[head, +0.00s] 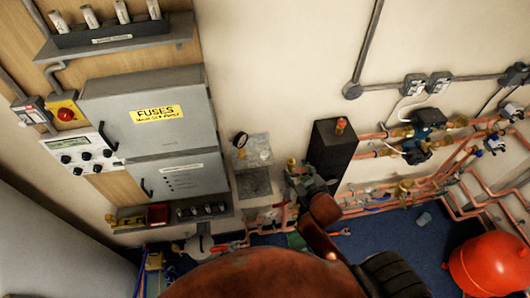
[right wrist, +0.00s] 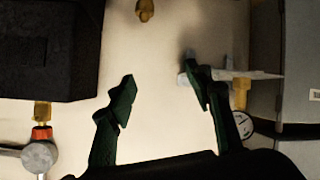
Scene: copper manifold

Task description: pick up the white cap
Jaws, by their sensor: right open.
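A small pale thing that looks like the white cap (head: 265,155) sits on the grey ledge (head: 255,183), right of the pressure gauge (head: 240,140). My right gripper (head: 298,172) is right of the ledge, between it and the black box. In the right wrist view its two dark green fingers (right wrist: 163,92) are spread, with nothing between them. The right finger overlaps the ledge (right wrist: 255,74) there, and I cannot make out the cap clearly. My left gripper is not in view.
The black box (head: 333,150) stands close right of my right gripper; it also fills the left of the right wrist view (right wrist: 48,50). Copper pipes (head: 400,190) run along the wall. Grey fuse cabinets (head: 150,120) hang left. A red tank (head: 490,265) stands lower right.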

